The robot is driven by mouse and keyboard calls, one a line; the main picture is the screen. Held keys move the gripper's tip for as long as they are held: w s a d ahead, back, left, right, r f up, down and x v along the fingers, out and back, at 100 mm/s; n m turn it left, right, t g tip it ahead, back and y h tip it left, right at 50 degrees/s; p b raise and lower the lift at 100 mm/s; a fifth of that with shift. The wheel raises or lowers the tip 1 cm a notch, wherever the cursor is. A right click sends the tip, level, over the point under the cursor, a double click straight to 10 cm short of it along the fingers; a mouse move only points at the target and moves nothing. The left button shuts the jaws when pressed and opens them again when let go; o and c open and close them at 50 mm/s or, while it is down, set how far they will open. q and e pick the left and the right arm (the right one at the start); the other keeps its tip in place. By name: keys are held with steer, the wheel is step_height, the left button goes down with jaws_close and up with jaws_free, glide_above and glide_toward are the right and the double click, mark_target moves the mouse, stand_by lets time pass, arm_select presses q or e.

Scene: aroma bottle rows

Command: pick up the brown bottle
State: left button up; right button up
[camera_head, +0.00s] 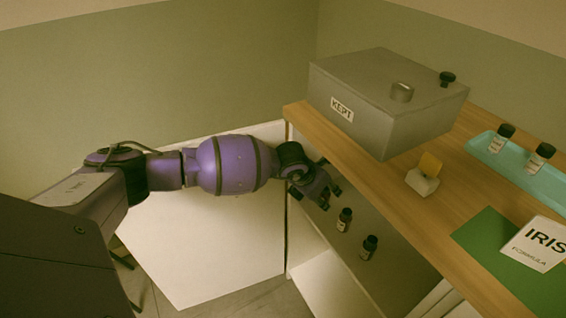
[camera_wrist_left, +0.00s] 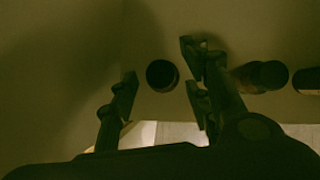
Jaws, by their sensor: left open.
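A small brown bottle (camera_head: 345,222) with a dark cap and pale label stands on the lower level beneath the wooden counter. A second dark bottle (camera_head: 369,249) stands just nearer and right of it. My left gripper (camera_head: 323,193) is open at the counter's left side, left of and above the first bottle, apart from it. In the left wrist view a dark round bottle top (camera_wrist_left: 162,75) lies between the spread fingers (camera_wrist_left: 160,88), with nothing gripped. Another dark bottle (camera_wrist_left: 265,76) is right of the fingers, and a third (camera_wrist_left: 307,80) is cut by the edge. My right gripper is out of view.
The counter (camera_head: 400,215) overhangs the bottles. On it are a grey box marked KEPT (camera_head: 362,100), a yellow piece on a white block (camera_head: 424,181), a teal tray (camera_head: 515,175) with two bottles, a green mat (camera_head: 490,240) and an IRIS card (camera_head: 540,243).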

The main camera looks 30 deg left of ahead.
arm_select(q)
steer(key=shift+w+r, duration=0.1)
steer(key=shift+r, duration=0.05)
steer(key=shift+c, duration=0.2)
jaws_close()
